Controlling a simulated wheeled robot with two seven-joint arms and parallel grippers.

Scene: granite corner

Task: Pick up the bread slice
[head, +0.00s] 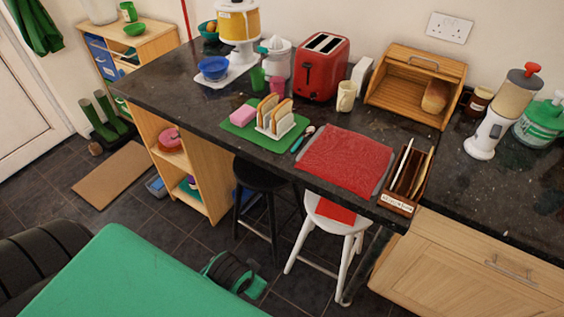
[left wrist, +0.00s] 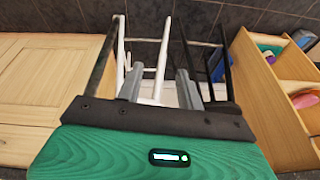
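Bread slices (head: 282,115) stand upright in a white toast rack (head: 264,130) on a green mat (head: 239,133), on the dark counter. The slices overlap in the head view, so their number is hard to tell. My left gripper (left wrist: 160,88) shows in the left wrist view with its two grey fingers apart and nothing between them. It faces the stools and the space below the counter, away from the bread. My right gripper is in neither view.
A pink sponge (head: 243,115) shares the green mat. A red toaster (head: 318,75), a cream mug (head: 346,97), a red mat (head: 345,160) and a wooden cutlery box (head: 405,180) stand around. A bread bin (head: 402,83) holds a loaf (head: 436,96). Black and white stools (head: 336,213) stand below.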

